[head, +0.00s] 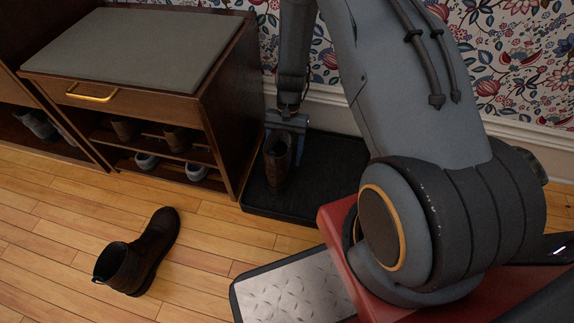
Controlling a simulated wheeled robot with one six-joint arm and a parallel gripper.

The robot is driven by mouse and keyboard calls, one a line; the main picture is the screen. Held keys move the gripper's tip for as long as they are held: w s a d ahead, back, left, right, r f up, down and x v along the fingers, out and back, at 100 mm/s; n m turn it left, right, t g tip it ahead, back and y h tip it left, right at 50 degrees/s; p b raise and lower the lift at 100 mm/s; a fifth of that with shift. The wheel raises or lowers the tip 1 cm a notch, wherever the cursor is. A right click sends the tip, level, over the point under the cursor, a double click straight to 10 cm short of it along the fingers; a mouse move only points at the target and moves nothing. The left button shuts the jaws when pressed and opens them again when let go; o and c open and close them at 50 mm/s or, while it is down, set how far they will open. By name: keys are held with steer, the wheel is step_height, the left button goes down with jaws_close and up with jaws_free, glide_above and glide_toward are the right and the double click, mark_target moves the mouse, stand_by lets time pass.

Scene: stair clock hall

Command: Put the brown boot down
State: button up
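A brown boot (278,165) stands upright at the left end of the black tray (333,172), by the wall. My gripper (286,132) points down at the top of this boot, with its fingers at the shaft, and looks shut on it. The fingers partly cover the shaft. I cannot tell whether the sole touches the tray or hangs just above it. A second dark brown boot (143,250) lies on the wooden floor at the left, well apart from my gripper.
A wooden shoe bench (226,115) with a grey cushion (130,45) stands left of the tray, close to my gripper. Several shoes sit on its shelves. The papered wall (510,60) is right behind the tray. The tray's middle is bare. The floor (215,245) between the loose boot and tray is clear.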

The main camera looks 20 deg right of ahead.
mark_target(286, 141)
steer(key=shift+f+b, duration=1.2)
steer(key=shift+f, duration=1.45)
steer(key=shift+f, duration=0.1)
steer(key=o, duration=1.5)
steer(key=shift+o, duration=0.2)
steer(key=p+v, duration=0.4)
steer(key=v, duration=0.8)
steer(key=shift+p, duration=0.3)
steer(key=shift+s, duration=0.1)
